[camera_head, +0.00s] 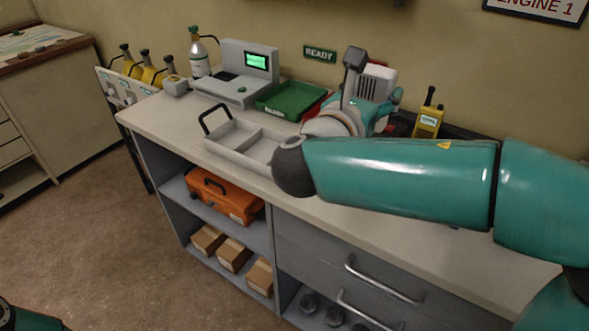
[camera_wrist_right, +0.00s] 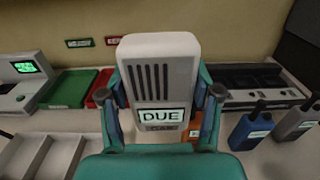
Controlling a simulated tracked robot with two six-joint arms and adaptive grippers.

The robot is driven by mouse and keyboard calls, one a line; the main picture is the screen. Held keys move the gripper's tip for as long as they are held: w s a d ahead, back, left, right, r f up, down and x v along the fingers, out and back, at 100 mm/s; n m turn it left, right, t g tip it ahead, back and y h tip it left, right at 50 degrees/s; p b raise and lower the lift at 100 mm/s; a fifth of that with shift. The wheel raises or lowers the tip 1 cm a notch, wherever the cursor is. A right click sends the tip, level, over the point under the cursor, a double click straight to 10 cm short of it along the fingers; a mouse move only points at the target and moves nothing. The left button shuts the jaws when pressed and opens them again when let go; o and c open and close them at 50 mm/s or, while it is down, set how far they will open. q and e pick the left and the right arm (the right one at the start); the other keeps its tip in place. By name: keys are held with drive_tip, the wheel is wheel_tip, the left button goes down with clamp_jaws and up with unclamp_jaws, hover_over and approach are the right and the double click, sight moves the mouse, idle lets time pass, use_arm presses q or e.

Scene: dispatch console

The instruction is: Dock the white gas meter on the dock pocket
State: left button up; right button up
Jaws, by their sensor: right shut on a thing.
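The white gas meter (camera_wrist_right: 160,60) fills the middle of the right wrist view, with dark vent slots and labels reading "DUE" and "GAS". My right gripper (camera_wrist_right: 166,92) is shut on it, one finger on each side. In the head view the meter (camera_head: 376,84) is upright above the back of the counter, partly hidden by my right gripper (camera_head: 378,103). A dark unit with recesses (camera_wrist_right: 250,78), which looks like the dock, is behind and right of the meter in the wrist view. I cannot tell which pocket is meant. My left gripper is not in view.
A grey divided tray (camera_head: 238,140), green tray (camera_head: 290,98) and grey console with green screen (camera_head: 243,70) stand left of my right arm. A yellow handset (camera_head: 428,120) is to its right. Blue (camera_wrist_right: 250,128) and grey (camera_wrist_right: 297,120) handsets stand near the dark unit.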

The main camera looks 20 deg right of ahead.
drive_tip(key=shift+s+d+f, duration=0.1)
drive_tip(key=shift+d, duration=0.15)
wheel_tip(320, 180, down, 19)
drive_tip(key=b, duration=0.3)
drive_tip(key=o, duration=0.9)
drive_tip(key=shift+f, duration=0.15)
drive_tip(key=shift+c, duration=0.2)
drive_tip(key=o, duration=0.5)
drive_tip(key=shift+c, duration=0.2)
